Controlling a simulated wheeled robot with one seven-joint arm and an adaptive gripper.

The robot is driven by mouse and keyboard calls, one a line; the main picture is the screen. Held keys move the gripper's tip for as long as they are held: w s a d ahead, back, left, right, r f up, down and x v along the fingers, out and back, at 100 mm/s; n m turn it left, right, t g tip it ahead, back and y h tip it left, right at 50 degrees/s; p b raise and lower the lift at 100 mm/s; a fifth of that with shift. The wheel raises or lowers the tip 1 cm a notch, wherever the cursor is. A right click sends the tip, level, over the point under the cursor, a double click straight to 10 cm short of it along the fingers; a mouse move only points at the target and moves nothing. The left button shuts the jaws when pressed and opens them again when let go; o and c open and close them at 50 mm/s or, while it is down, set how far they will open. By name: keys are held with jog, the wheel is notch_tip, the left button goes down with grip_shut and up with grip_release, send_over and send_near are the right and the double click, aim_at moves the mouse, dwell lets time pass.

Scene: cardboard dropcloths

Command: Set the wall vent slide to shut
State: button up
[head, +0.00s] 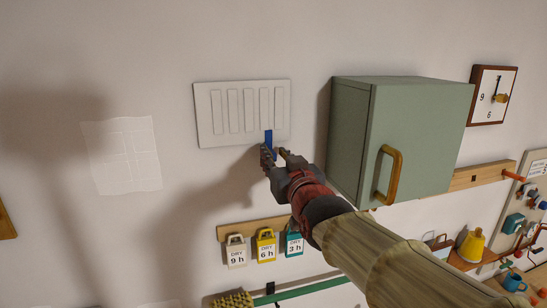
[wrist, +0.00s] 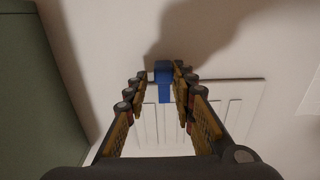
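The white wall vent (head: 203,115) is a slatted panel on the wall, left of the green cabinet. Its blue slide tab (head: 268,137) sticks out at the lower right of the vent in the head view. In the wrist view the blue tab (wrist: 164,90) stands between my two fingers, with the vent (wrist: 240,95) behind it. My gripper (head: 274,154) is at the tab, just below the vent. It is open around the tab, with a small gap on the left finger's side. The right fingertip is very close to the tab; I cannot tell if it touches.
The green cabinet (head: 410,130) with a wooden handle (head: 388,175) juts out right of my gripper. Tags hang from a wooden rail (head: 225,232) below. A clock (head: 492,95) and a pegged board (head: 520,225) are at the right.

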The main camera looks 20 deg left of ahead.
jog(key=shift+o, duration=1.2)
jog(key=v, duration=1.2)
